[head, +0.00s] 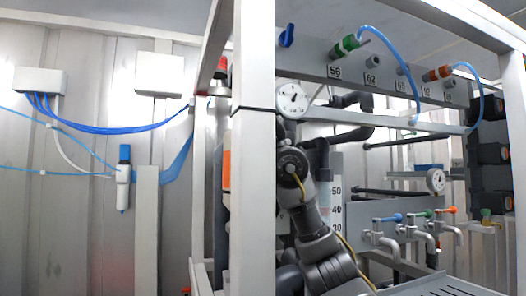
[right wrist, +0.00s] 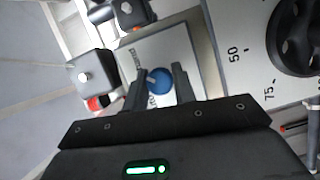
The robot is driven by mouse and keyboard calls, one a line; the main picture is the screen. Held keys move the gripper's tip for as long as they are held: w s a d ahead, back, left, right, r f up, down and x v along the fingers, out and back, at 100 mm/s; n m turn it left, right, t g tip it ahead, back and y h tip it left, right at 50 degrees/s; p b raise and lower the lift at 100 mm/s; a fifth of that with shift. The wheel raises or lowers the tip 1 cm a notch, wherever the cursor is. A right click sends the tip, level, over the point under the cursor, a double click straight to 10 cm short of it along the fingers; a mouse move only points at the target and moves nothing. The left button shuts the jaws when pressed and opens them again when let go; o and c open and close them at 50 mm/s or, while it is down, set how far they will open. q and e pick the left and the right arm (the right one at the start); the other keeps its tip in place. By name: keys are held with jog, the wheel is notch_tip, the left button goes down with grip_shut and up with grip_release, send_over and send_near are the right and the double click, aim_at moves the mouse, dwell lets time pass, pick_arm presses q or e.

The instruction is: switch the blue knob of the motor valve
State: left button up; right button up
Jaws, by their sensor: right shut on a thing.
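The blue knob (right wrist: 158,85) is small and round and sits on a light grey plate (right wrist: 185,45) in the right wrist view. My right gripper (right wrist: 160,76) has one dark finger on each side of the knob and is shut on it. In the head view my dark arm rises behind the frame's front post, and I cannot make out its gripper or this knob there. My left gripper is in neither view.
A white post (head: 252,150) crosses the head view's middle. Gauges (head: 292,100), blue tubes and small taps (head: 390,219) with coloured handles lie to its right. In the right wrist view a numbered dial plate (right wrist: 245,30) with a black knob (right wrist: 300,38) is close on the right.

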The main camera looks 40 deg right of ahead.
jog(key=shift+m, duration=0.4)
jog(key=o, duration=1)
